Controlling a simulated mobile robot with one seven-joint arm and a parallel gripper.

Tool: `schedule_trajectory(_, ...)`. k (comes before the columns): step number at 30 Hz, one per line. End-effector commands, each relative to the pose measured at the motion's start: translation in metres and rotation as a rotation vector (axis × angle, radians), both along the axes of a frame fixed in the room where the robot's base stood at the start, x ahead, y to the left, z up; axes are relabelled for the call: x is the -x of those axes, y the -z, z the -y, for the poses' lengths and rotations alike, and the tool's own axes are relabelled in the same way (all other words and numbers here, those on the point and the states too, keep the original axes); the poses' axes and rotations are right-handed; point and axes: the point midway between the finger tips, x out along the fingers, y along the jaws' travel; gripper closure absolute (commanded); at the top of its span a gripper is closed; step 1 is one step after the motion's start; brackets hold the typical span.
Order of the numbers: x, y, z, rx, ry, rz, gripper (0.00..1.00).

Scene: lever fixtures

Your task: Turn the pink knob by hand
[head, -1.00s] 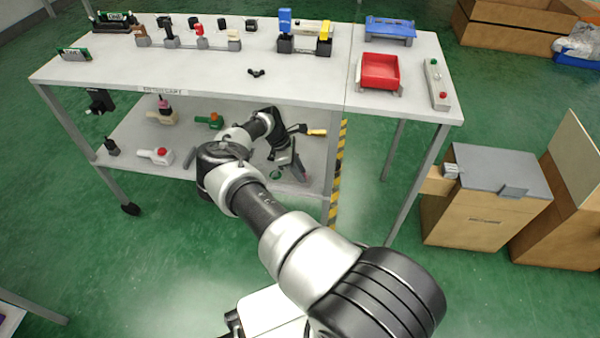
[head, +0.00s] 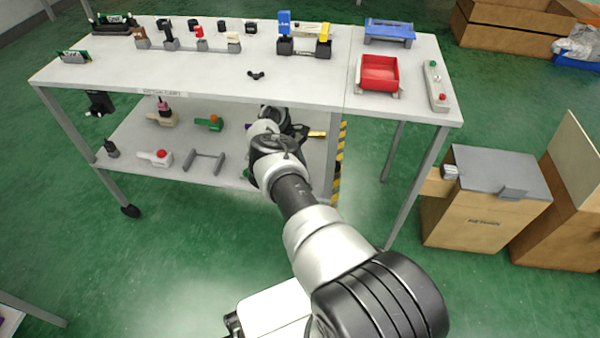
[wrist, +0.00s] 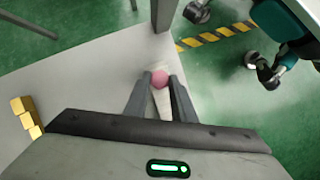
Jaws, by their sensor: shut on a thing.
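The pink knob (wrist: 159,78) is a small round ball in the wrist view, near the corner of a pale shelf. My gripper (wrist: 161,84) has one dark finger on each side of it, and the fingers are closed on it. Part of the knob's sides and its mount is hidden by the fingers. In the head view my arm reaches under the tabletop to the right end of the lower shelf, and it hides the knob and the fingertips there.
The lower shelf (head: 130,142) also holds a grey bar handle (head: 204,162), a red-button fixture (head: 158,157) and a green fixture with an orange knob (head: 212,123). The tabletop (head: 190,75) lies above my arm. A table leg (wrist: 162,14) stands just beyond the knob.

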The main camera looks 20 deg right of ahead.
Motion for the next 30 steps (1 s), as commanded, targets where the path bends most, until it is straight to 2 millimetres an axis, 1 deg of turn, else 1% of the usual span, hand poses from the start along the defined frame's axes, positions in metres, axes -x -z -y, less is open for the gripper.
schedule_trajectory(12,-0.0005,0.001,-0.0014,-0.003,0.007,0.002,0.99)
schedule_trajectory(13,-0.0004,0.0011,-0.0014,-0.003,0.007,0.002,0.75)
schedule_trajectory(16,-0.0004,0.001,-0.0013,-0.003,0.007,0.002,0.58)
schedule_trajectory(26,-0.0004,0.0003,-0.0007,-0.001,0.001,0.001,0.58)
schedule_trajectory(30,0.0001,0.0,-0.0024,0.001,-0.05,0.0,0.58)
